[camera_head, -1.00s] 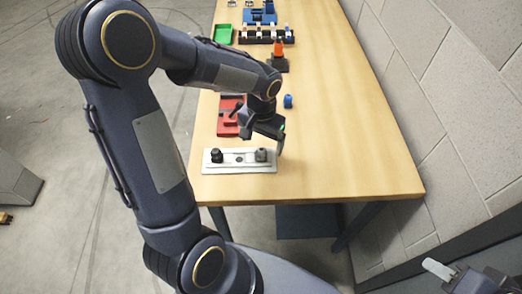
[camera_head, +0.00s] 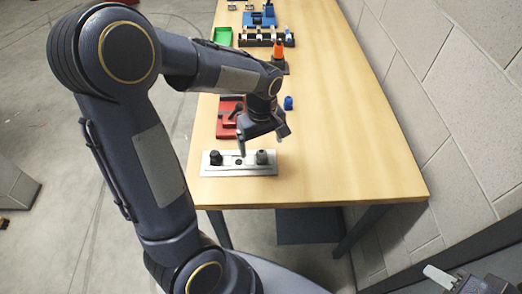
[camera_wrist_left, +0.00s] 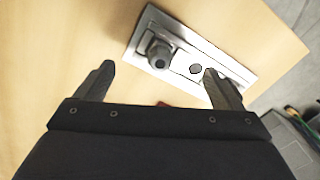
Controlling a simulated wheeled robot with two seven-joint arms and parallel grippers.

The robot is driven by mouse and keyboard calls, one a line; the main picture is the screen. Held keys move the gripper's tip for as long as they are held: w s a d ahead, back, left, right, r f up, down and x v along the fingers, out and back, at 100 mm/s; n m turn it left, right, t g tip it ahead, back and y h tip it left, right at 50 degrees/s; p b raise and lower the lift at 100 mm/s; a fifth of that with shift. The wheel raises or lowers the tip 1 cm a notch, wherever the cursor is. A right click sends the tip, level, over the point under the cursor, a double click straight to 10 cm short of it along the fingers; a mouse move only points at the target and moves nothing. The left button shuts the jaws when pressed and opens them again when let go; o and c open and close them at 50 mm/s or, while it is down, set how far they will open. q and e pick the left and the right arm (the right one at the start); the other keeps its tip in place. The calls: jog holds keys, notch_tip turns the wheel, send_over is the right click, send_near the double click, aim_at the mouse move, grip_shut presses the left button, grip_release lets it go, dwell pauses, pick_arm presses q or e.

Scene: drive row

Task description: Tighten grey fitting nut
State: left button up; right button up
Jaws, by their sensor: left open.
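A pale plate (camera_head: 240,171) lies near the front edge of the table. The grey fitting nut (camera_head: 262,157) stands upright at its right end, a black fitting (camera_head: 216,158) at its left. My left gripper (camera_head: 263,142) is above the right half of the plate, fingers apart and empty. In the left wrist view, the grey nut (camera_wrist_left: 160,53) lies beyond and between the spread fingers of my left gripper (camera_wrist_left: 161,72), not held. A dark hole (camera_wrist_left: 196,69) shows mid-plate; the right finger covers part of the plate. Part of my right gripper (camera_head: 440,275) shows at the lower right; its jaw opening is unclear.
Behind the plate are a red tray (camera_head: 229,118) and a small blue part (camera_head: 288,103). Farther back are an orange-topped item (camera_head: 279,55), a green tray (camera_head: 223,36) and a dark rack (camera_head: 266,39). The table's right half is clear up to the block wall.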

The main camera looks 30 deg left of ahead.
aim_at(261, 154)
pick_arm(q)
jog(key=shift+f+b, duration=1)
jog(key=shift+f, duration=0.2)
